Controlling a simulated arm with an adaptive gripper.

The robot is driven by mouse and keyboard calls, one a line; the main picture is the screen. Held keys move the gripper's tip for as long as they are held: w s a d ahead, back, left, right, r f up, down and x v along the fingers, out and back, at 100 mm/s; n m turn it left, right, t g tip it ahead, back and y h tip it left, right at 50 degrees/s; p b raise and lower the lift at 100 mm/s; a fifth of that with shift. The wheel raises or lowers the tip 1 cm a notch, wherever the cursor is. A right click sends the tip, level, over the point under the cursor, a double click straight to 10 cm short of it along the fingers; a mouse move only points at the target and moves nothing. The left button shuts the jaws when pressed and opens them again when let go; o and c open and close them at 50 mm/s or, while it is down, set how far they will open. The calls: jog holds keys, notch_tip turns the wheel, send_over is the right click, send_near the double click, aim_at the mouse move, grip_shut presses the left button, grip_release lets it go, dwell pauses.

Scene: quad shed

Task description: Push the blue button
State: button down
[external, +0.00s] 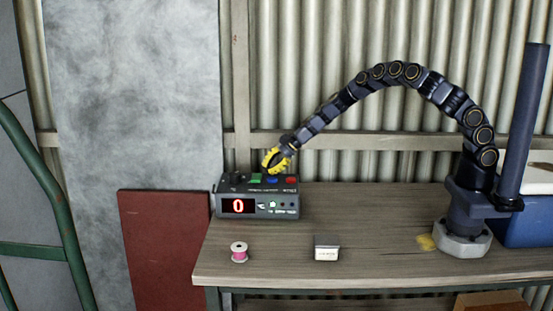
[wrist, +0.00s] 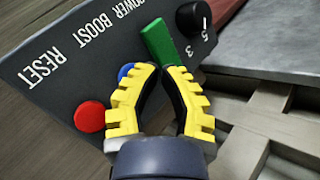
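The dark control box (external: 258,207) sits on the table's left part, with a red "0" on its front display. The blue button (wrist: 125,70) is on its top face, partly hidden behind my gripper's left finger in the wrist view; it also shows in the external view (external: 272,181). My gripper (wrist: 166,68) has yellow toothed fingers with the tips together and a gap lower between them. In the external view my gripper (external: 268,170) is over the box top, close to the blue and green buttons. I cannot tell whether it touches either.
A green rectangular button (wrist: 167,45), a red button (wrist: 89,116) and a black knob (wrist: 196,26) share the box top. A pink spool (external: 239,252) and a small white-grey box (external: 326,248) stand in front on the table. The table's middle is clear.

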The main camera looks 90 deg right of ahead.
aim_at(270, 160)
jog(key=shift+r, duration=2.95)
dwell(0.9)
